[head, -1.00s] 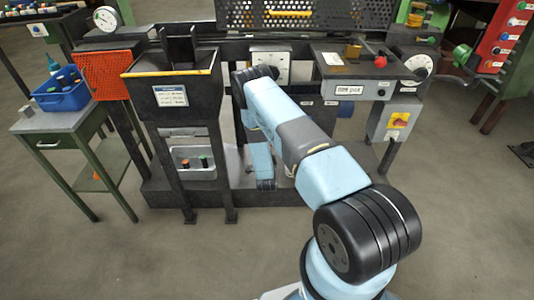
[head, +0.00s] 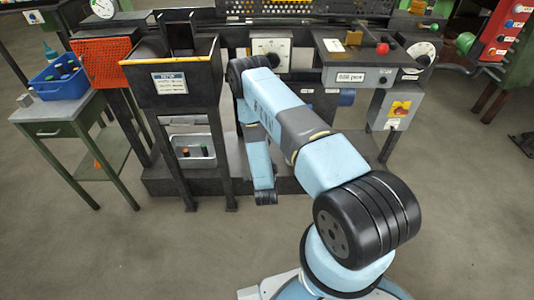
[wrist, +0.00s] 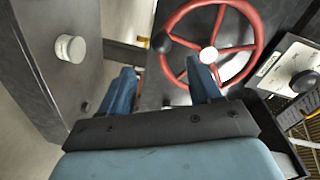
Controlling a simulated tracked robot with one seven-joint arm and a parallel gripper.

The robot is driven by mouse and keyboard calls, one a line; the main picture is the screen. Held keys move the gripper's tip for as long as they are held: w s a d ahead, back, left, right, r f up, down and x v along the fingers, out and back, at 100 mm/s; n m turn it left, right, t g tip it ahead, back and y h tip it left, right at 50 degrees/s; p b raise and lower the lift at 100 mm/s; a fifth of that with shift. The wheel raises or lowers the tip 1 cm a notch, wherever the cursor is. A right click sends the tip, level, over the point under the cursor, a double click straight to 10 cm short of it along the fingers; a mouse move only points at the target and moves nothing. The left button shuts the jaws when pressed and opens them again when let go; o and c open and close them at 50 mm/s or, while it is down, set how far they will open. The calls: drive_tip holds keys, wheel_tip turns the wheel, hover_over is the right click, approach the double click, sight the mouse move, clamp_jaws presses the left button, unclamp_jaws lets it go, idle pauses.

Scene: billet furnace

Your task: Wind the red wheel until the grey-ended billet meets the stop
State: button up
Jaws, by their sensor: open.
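The red wheel (wrist: 172,62) shows in the wrist view at the top, with spokes, a pale hub (wrist: 208,55) and a black handle knob (wrist: 161,42) on the left of its rim. My gripper (wrist: 163,86) is open and empty, its two blue fingers apart. The right finger overlaps the wheel's lower part in the picture; I cannot tell if it touches. The left finger is left of the wheel, below the knob. In the head view the wheel and the gripper's fingers cannot be made out. I cannot make out the grey-ended billet or the stop in either view.
A dark panel with a white round knob (wrist: 70,48) stands left of the gripper. A plate with a black dial (wrist: 304,81) is right of the wheel. In the head view, a dark hopper (head: 172,92) stands left of my arm. Open floor lies in front.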

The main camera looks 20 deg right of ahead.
drive_tip(key=shift+s+a, duration=0.15)
drive_tip(key=shift+s, duration=0.3)
